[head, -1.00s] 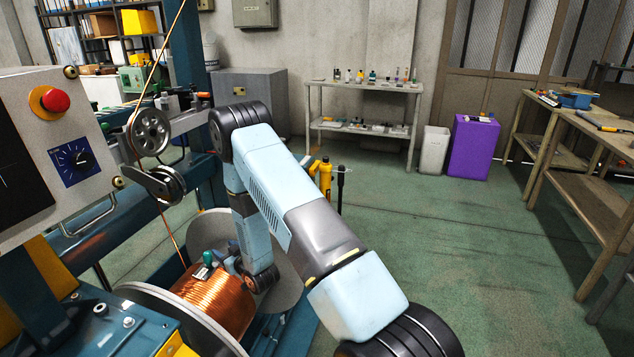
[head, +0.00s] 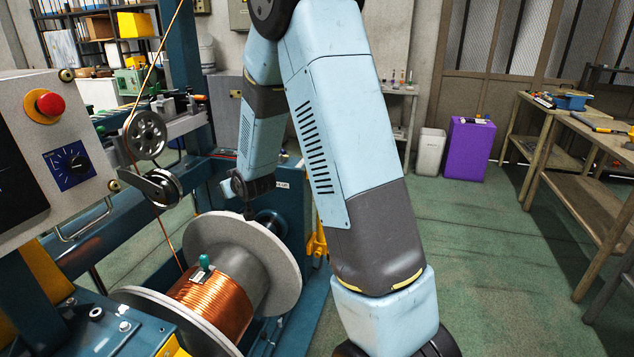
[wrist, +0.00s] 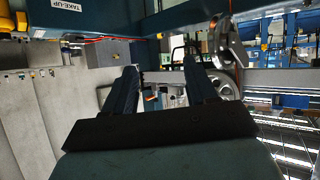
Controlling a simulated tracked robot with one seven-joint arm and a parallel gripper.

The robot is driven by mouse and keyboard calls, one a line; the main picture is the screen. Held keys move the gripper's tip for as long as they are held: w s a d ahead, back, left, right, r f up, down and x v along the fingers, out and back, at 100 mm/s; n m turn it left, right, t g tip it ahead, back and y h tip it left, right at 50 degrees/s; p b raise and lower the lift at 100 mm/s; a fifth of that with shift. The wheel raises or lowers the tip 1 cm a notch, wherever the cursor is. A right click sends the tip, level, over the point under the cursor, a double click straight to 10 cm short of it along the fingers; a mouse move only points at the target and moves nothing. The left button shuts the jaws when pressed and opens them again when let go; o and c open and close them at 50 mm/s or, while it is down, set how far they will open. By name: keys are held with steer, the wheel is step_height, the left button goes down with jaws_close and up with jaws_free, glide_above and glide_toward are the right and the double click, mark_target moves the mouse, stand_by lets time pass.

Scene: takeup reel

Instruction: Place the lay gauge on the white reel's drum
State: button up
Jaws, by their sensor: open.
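The reel has pale grey-white flanges (head: 270,250), and its drum carries copper winding (head: 215,300) on the left part, with a bare grey stretch to the right. The lay gauge (head: 203,268), a small grey block with a green knob, sits on top of the copper winding. My gripper (head: 248,211) is above and behind the reel near the top of the far flange, clear of the gauge. In the wrist view its two fingers (wrist: 161,75) stand apart with nothing between them. The gauge cannot be made out in the wrist view.
A copper wire runs down from the guide pulleys (head: 148,134) to the winding. A control panel (head: 50,160) with a red button stands at the left. A purple bin (head: 467,148) and workbenches (head: 590,150) are at the right, with open green floor between.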

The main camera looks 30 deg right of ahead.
steer(key=s+d+r+m+g+h, duration=0.1)
steer(key=s+d+r+g, duration=0.1)
steer(key=s+r, duration=0.65)
steer(key=s+d+r+m+g+h, duration=0.1)
steer(key=s+d+r, duration=0.2)
steer(key=s+r, duration=0.55)
steer(key=s+d+r+g, duration=0.2)
steer(key=s+g, duration=0.1)
steer(key=s, duration=2.1)
steer(key=shift+s+m+g, duration=0.25)
steer(key=shift+m+g, duration=0.05)
steer(key=shift+m, duration=0.1)
steer(key=shift+o, duration=0.3)
steer(key=shift+d+r, duration=0.1)
